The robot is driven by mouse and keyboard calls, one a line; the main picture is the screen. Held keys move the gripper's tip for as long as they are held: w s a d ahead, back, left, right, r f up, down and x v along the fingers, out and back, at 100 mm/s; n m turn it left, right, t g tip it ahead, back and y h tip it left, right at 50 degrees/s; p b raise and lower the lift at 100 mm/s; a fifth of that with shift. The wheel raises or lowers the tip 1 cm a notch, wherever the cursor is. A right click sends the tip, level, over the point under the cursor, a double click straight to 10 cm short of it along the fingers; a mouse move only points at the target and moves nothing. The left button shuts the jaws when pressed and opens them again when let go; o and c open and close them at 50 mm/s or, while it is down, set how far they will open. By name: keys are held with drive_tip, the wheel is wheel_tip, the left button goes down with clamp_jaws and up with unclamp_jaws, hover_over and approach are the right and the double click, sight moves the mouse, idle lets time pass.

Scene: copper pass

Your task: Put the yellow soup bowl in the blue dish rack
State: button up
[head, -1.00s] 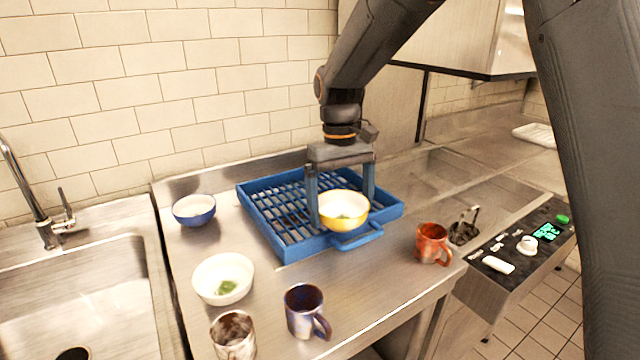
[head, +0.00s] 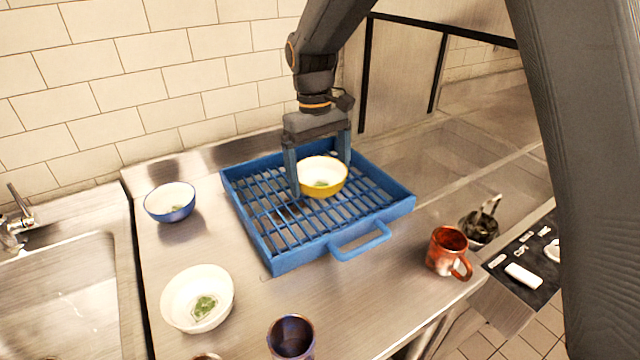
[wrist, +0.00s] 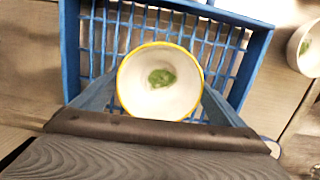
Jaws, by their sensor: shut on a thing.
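The yellow soup bowl (head: 326,190) has a white inside with a green patch at its bottom. My gripper (head: 321,172) is shut on the bowl, with one finger on each side. The bowl is upright over the slatted floor of the blue dish rack (head: 340,246), inside its walls as seen from the head. In the wrist view the bowl (wrist: 160,80) sits between my fingers, with the rack (wrist: 255,62) beneath it. I cannot tell whether the bowl touches the slats.
A blue bowl (head: 170,203) stands left of the rack. A white bowl (head: 198,298) is at the front left. A dark mug (head: 291,338) is at the front. A red-brown mug (head: 447,250) stands right of the rack. The sink (head: 70,290) is at far left.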

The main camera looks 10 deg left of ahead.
sight(317, 185)
drive_tip(key=shift+f+p, duration=0.4)
drive_tip(key=shift+f, duration=1.4)
drive_tip(key=shift+f, duration=0.15)
drive_tip(key=o, duration=0.9)
drive_tip(key=shift+o, duration=0.2)
wheel_tip(317, 185, up, 12)
drive_tip(key=w+b, duration=0.1)
drive_tip(key=b, duration=0.2)
drive_tip(key=shift+a, duration=0.45)
